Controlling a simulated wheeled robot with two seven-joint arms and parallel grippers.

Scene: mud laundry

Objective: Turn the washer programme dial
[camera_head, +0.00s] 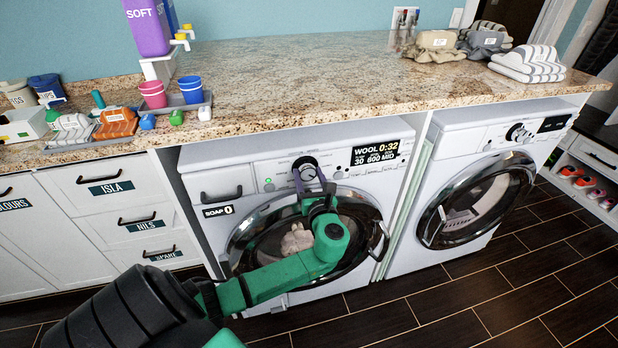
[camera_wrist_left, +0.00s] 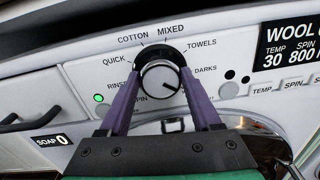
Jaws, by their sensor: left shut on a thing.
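The washer programme dial (camera_head: 305,163) is a round silver knob with a dark ring on the left washer's panel. In the left wrist view the dial (camera_wrist_left: 159,79) shows a dark mark toward its lower right. Labels QUICK, COTTON, MIXED, TOWELS and DARKS arc over it; other labels are partly hidden by my fingers. My left gripper (camera_head: 309,173) has its purple fingers on both sides of the dial, shut on it. The display (camera_head: 376,153) reads WOOL 0:32 and a temperature of 30. My right gripper is out of view.
The left washer's round door (camera_head: 355,262) is closed below my arm, with pale cloth behind its glass. A second washer (camera_head: 432,152) stands to the right. A speckled countertop (camera_head: 300,85) runs above both, holding a purple SOFT dispenser (camera_head: 147,28), cups and folded laundry.

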